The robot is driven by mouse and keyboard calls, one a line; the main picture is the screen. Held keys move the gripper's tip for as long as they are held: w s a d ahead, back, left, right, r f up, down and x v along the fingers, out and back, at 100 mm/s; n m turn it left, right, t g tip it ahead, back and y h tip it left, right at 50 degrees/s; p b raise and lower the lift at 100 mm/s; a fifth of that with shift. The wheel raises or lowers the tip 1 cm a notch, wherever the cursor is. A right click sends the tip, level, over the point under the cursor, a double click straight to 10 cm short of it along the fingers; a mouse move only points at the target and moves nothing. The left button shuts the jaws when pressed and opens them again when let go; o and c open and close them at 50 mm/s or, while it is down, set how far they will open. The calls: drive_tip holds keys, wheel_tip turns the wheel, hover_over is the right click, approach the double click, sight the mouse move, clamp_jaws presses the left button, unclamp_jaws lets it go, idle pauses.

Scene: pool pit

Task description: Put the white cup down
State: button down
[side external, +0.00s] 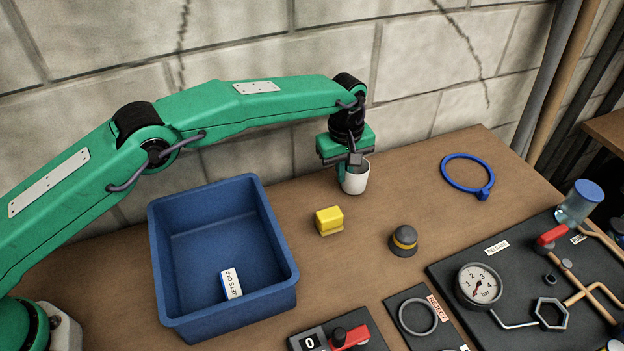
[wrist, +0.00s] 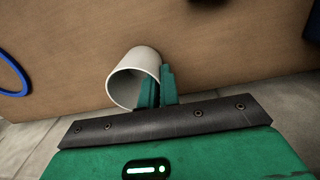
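The white cup (side external: 356,182) is upright at the far side of the brown table, near the wall. It also shows in the wrist view (wrist: 143,60), with its open mouth facing the camera. My gripper (side external: 347,168) points down at the cup's rim. In the wrist view its two green fingers (wrist: 159,90) are close together with the cup's wall pinched between them, one finger at the inside and one outside. The cup's base is at or just above the table; I cannot tell whether it touches.
A blue bin (side external: 272,303) holds a small labelled block (side external: 231,284). A gauge panel (side external: 446,270) fills the right. Table around the cup is bare.

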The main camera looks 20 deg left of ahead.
drive_tip(key=shift+f, duration=0.1)
drive_tip(key=c, duration=2.1)
unclamp_jaws()
drive_tip(key=o, duration=0.5)
drive_tip(key=shift+c, duration=0.2)
wheel_tip(320, 180, up, 12)
drive_tip(key=shift+s+a, duration=0.15)
drive_tip(key=shift+s, duration=0.05)
